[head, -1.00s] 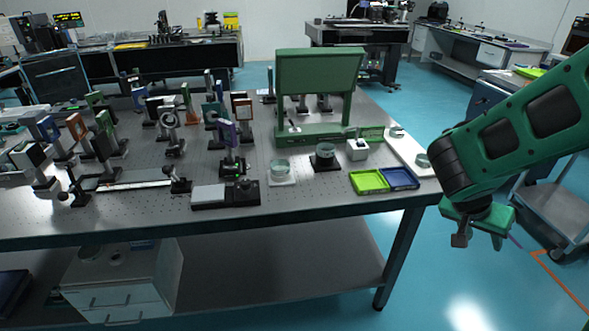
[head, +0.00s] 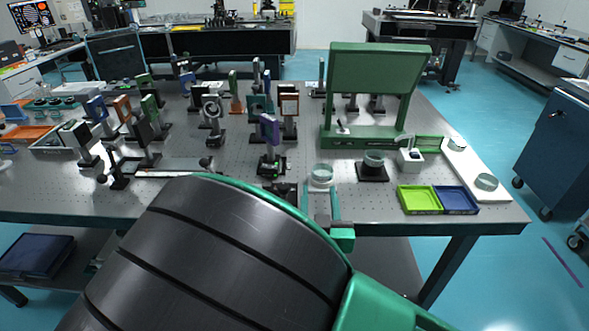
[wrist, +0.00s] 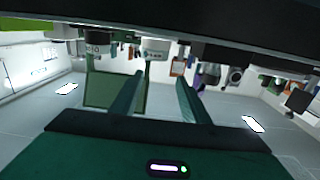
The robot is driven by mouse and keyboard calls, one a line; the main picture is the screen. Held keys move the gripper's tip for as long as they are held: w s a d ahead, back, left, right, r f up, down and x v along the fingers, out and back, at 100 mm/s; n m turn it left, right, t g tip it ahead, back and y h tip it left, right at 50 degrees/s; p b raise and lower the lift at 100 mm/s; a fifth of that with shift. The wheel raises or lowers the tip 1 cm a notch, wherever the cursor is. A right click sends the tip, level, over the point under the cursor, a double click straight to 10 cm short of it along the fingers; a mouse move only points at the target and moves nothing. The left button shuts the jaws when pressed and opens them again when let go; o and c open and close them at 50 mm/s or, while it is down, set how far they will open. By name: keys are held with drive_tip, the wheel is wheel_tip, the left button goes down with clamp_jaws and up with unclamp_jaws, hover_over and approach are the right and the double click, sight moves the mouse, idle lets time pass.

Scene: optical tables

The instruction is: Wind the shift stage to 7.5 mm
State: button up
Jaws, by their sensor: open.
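The shift stage is probably the low dark unit at the table's front edge. In the head view only its dark end block (head: 285,191) shows, and my arm hides the rest, including any scale. A purple-framed optic (head: 269,131) stands just behind it on a black base. My gripper (head: 322,208) is at the table's front edge, to the right of that block, empty and seemingly apart from it. In the wrist view, which is upside down, the two fingers (wrist: 158,100) are spread with nothing between them. The stage cannot be made out there.
A clear round dish (head: 321,174) and a dark-based dish (head: 374,160) stand beyond my gripper. Green (head: 419,200) and blue (head: 457,199) trays lie at the front right. A green upright panel (head: 379,83) stands behind. Mounted optics crowd the left of the perforated tabletop (head: 240,210).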

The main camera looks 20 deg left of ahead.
drive_tip(key=s+a+f+n+g+y, duration=0.1)
drive_tip(key=s+a+n+y, duration=0.25)
drive_tip(key=a, duration=0.35)
drive_tip(key=shift+m, duration=0.45)
drive_tip(key=x, duration=0.9)
drive_tip(key=shift+w+a, duration=0.2)
drive_tip(key=shift+w, duration=0.15)
drive_tip(key=c, duration=1.1)
